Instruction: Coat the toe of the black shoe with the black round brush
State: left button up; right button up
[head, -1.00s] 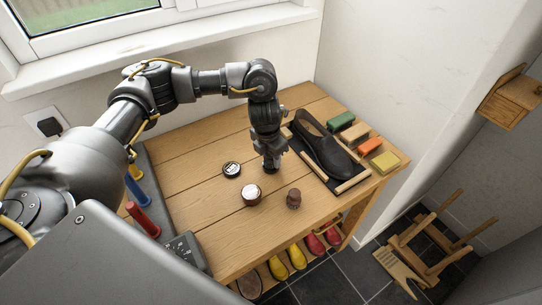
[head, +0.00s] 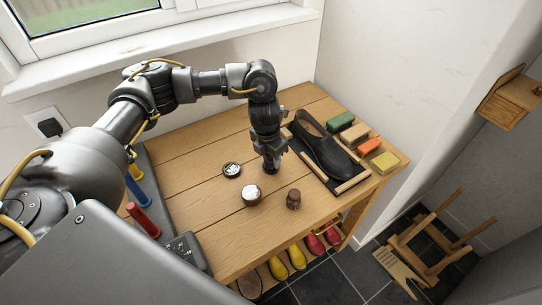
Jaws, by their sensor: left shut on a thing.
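The black shoe (head: 322,147) lies on a dark mat with wooden strips at the right rear of the table, its toe toward the front right. My left gripper (head: 271,167) is shut low over the table, left of the shoe and apart from its toe. It holds a small dark thing that looks like the black round brush, mostly hidden by the fingers. An open tin (head: 251,194) with pale content stands in front of the gripper. A brown round brush (head: 293,199) stands right of the tin. My right gripper is not in view.
Green, tan, orange and yellow blocks (head: 370,146) line the table's right edge. Blue and red upright things (head: 143,221) stand at the left. The wooden table (head: 205,140) is clear at the back left.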

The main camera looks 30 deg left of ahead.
pick_arm(q)
jog(key=shift+r+p, duration=3)
jog(key=shift+r, duration=0.5)
jog(key=shift+f, duration=0.1)
jog(key=shift+m, duration=0.3)
